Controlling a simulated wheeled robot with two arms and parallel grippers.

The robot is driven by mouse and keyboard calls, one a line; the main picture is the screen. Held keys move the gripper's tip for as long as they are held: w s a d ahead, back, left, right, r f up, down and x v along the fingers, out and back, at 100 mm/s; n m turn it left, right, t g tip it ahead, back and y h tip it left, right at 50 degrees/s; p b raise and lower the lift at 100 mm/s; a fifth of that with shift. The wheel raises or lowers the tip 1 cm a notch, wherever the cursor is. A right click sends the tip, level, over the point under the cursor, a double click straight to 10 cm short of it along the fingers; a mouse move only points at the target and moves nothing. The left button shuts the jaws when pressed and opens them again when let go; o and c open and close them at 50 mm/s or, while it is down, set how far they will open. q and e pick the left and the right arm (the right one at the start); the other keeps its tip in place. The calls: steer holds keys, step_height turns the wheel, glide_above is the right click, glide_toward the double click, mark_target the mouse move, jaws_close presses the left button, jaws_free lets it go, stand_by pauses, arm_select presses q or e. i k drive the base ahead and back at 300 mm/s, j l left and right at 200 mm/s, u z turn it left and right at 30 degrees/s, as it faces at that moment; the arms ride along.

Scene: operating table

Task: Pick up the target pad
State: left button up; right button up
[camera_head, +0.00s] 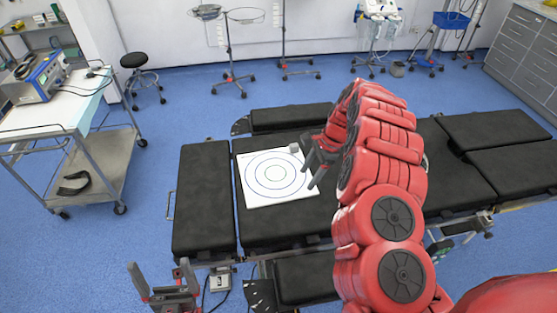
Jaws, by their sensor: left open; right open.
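The target pad (272,189) is a white square sheet printed with concentric circles. It lies flat on the black operating table (205,200), left of the middle. My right gripper (308,165) is open at the pad's right edge, its fingers pointing left and down. I cannot tell whether it touches the pad. A small pale grey block (294,148) shows at the pad's upper right corner, beside the gripper. My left gripper (164,277) is open and empty at the lower left, in front of the table and well apart from the pad.
A white trolley (30,128) with a device (38,78) stands at the left. A black stool (143,75) and wheeled stands (228,50) are behind the table. A blue cart (450,22) and grey drawers (525,55) are at the back right. Blue floor between is clear.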

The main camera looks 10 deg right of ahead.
mark_target(273, 176)
steer(key=i+l, duration=0.2)
steer(key=i, duration=0.3)
steer(key=i+l, duration=0.25)
steer(key=i, duration=0.25)
